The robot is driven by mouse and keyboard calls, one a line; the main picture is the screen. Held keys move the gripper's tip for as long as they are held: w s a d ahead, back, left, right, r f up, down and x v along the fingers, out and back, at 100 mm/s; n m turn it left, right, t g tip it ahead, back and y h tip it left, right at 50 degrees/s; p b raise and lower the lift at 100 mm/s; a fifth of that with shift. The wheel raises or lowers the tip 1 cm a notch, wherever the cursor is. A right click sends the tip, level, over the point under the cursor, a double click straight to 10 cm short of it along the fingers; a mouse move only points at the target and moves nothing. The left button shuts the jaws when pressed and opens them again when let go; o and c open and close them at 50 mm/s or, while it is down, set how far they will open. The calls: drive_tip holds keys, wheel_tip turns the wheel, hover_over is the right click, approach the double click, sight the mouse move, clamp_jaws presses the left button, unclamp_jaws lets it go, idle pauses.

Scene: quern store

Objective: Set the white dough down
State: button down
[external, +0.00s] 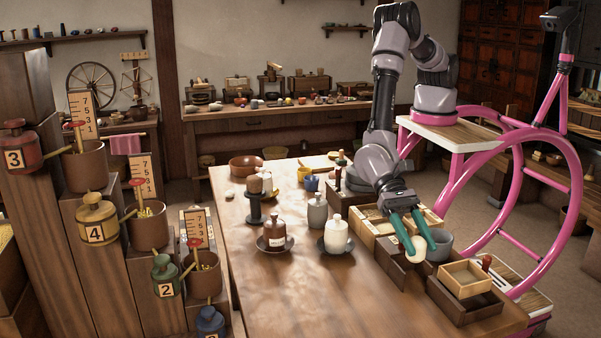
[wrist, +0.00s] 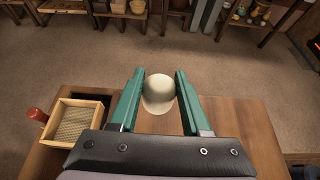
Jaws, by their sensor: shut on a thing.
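The white dough (external: 416,250) is a pale rounded lump held between the two green fingers of my gripper (external: 412,240). In the wrist view the dough (wrist: 159,94) sits between the fingertips of my gripper (wrist: 159,88), which are shut on it.
A small wooden sieve box (external: 466,278) sits on a dark tray (external: 463,308) at the right; it also shows in the wrist view (wrist: 76,121). Lidded jars (external: 336,235) stand mid-table. The table's front left is clear.

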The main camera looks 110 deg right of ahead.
drive_tip(key=w+d+m+t, duration=0.2)
drive_tip(key=w+d, duration=1.1)
drive_tip(key=d, duration=0.5)
drive_tip(key=w+d+m+t, duration=0.1)
drive_tip(key=w+d+t, duration=0.1)
drive_tip(key=w+d, duration=1.4)
drive_tip(key=d+m+t+h, duration=0.1)
drive_tip(key=d+m, duration=0.1)
drive_tip(key=d, duration=2.8)
drive_tip(key=f, duration=1)
drive_tip(key=shift+w+a+f, duration=0.25)
drive_tip(key=shift+f, duration=2.5)
drive_tip(key=shift+f, duration=0.1)
drive_tip(key=shift+c, duration=1.8)
unclamp_jaws()
